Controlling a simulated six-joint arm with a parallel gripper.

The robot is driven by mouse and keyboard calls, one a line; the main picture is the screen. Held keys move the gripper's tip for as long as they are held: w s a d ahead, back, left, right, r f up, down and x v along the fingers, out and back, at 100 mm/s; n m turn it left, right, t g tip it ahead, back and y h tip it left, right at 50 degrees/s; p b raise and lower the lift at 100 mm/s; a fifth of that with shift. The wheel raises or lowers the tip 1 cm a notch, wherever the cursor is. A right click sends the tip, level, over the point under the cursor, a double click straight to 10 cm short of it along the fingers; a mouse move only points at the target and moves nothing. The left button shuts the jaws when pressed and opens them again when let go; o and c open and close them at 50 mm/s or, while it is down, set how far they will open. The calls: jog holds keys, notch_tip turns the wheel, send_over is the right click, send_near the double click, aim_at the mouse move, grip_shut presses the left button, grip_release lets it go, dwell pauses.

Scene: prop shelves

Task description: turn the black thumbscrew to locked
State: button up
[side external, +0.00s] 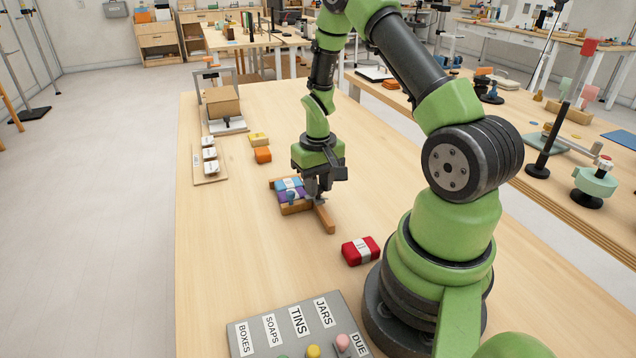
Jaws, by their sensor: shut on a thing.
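My gripper (318,193) points down at the right side of a small wooden frame (296,210) on the table. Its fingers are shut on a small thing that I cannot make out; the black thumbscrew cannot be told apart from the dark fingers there. The frame has a longer wooden bar (325,219) on its right, running towards the camera. A light blue packet (288,184) and a purple packet (288,195) lie in the frame, just left of my gripper. Whether the thumbscrew is locked does not show.
A red packet (361,251) with a pale band lies nearer my base. A grey labelled panel (262,308) with coloured knobs is at the front. Yellow (258,139) and orange (263,155) blocks, white labelled pieces (209,154) and a cardboard box (221,102) stand farther back. The table's left front is clear.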

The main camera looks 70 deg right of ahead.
jog(key=m, duration=0.5)
jog(key=shift+m, duration=0.3)
jog(key=m, duration=0.4)
jog(key=shift+m, duration=0.7)
jog(key=o, duration=0.9)
notch_tip(320, 180, up, 10)
